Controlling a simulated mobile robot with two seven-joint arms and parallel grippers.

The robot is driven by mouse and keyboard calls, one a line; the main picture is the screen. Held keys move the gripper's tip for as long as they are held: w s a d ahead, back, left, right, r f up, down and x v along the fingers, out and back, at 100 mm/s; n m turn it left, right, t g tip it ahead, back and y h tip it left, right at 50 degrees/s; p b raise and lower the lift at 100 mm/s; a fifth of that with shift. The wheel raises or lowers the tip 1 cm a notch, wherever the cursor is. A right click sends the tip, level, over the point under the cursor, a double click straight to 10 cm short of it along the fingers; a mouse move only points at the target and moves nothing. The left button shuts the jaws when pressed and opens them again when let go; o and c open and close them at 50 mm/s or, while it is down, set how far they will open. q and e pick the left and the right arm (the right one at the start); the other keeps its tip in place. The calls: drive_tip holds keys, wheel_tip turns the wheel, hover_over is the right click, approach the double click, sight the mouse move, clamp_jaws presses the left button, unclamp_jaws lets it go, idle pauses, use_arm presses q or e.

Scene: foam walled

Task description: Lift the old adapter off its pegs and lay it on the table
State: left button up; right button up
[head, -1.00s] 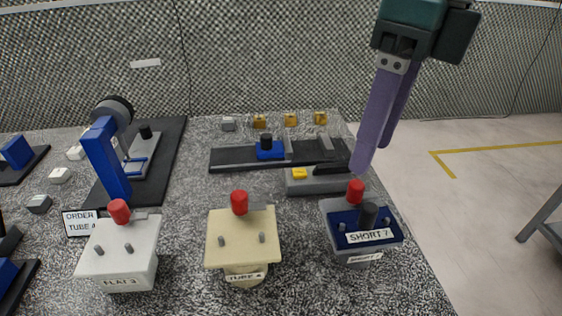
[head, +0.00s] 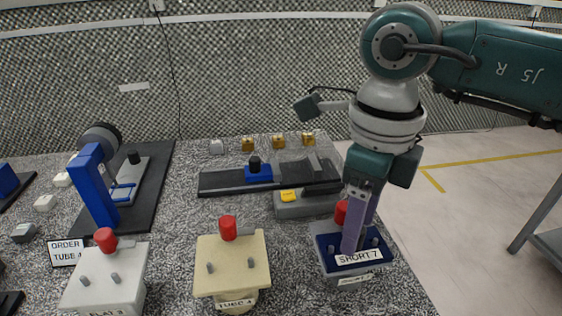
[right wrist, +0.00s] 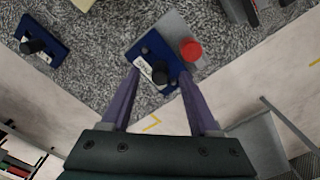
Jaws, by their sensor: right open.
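The adapter labelled SHORT 7 (head: 327,250) is a navy plate on a grey stand at the right front of the table. It has a black knob, which my fingers hide in the head view; pegs show at its sides. A red knob (head: 341,212) stands behind it. My right gripper (head: 358,238) points down over the plate. In the right wrist view the gripper (right wrist: 158,77) is open, its fingers apart either side of the black knob (right wrist: 160,75) and the navy plate (right wrist: 158,52). I cannot tell whether they touch. My left gripper is out of view.
A cream TUBE 4 stand (head: 232,270) and a white FLAT 3 stand (head: 105,277) sit to the left. An ORDER sign (head: 66,252) reads TUBE 4. A grey block with a yellow button (head: 288,196) and a dark rail (head: 225,182) lie behind. The table's right edge is close.

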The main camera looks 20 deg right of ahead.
clamp_jaws()
idle(0.4)
drive_tip(key=shift+r, duration=0.1)
